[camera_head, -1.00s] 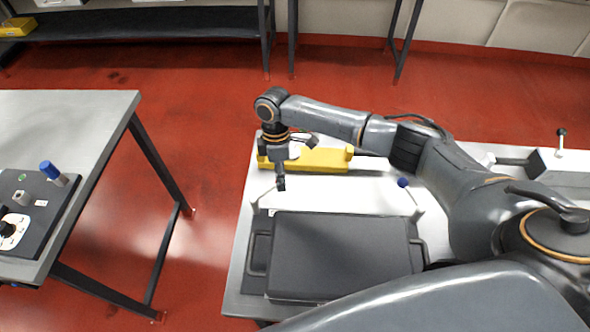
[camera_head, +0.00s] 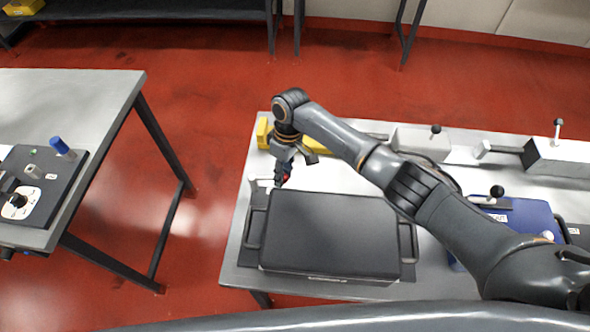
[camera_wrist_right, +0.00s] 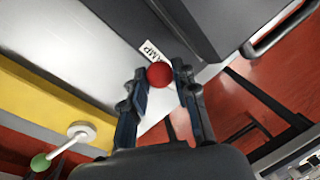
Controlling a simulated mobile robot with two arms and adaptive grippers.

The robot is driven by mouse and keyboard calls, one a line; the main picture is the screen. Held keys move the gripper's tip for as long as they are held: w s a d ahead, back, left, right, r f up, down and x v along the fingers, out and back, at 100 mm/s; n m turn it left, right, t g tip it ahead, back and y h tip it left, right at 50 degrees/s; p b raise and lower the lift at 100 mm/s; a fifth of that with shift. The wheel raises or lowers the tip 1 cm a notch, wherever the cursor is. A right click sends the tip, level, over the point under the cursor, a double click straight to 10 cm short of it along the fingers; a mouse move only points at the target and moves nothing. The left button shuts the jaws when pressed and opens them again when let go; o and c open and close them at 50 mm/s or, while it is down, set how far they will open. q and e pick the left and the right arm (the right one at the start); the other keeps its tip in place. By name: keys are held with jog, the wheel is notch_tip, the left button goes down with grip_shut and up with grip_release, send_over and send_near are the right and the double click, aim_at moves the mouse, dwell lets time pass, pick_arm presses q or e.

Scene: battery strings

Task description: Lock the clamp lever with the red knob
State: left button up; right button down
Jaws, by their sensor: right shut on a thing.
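The red knob (camera_wrist_right: 159,75) shows between the two fingers of my right gripper (camera_wrist_right: 160,82) in the wrist view, and the fingers are shut on it. In the head view the right gripper (camera_head: 283,180) points down at the back left corner of the dark case (camera_head: 330,235), and only a little red (camera_head: 286,175) shows between its fingers. The lever's arm is mostly hidden by the gripper, so its angle cannot be told. A white label (camera_wrist_right: 153,50) with partly readable lettering lies beside the knob. My left gripper is not in view.
A yellow block (camera_head: 262,132) stands behind the gripper; it fills the left of the wrist view (camera_wrist_right: 45,100), near a green knob (camera_wrist_right: 40,162). A blue case (camera_head: 530,215) lies at right, partly behind my right arm. Another table (camera_head: 95,110) stands at left, across open floor.

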jog(key=shift+s, duration=0.1)
dwell(0.4)
jog(key=c, duration=1)
grip_release()
jog(key=shift+r, duration=0.25)
jog(key=r, duration=0.3)
jog(key=w+d+r, duration=0.1)
jog(key=r, duration=0.3)
jog(key=w+r, duration=0.1)
jog(key=r, duration=0.3)
jog(key=shift+d+r, duration=0.15)
jog(key=shift+d, duration=0.05)
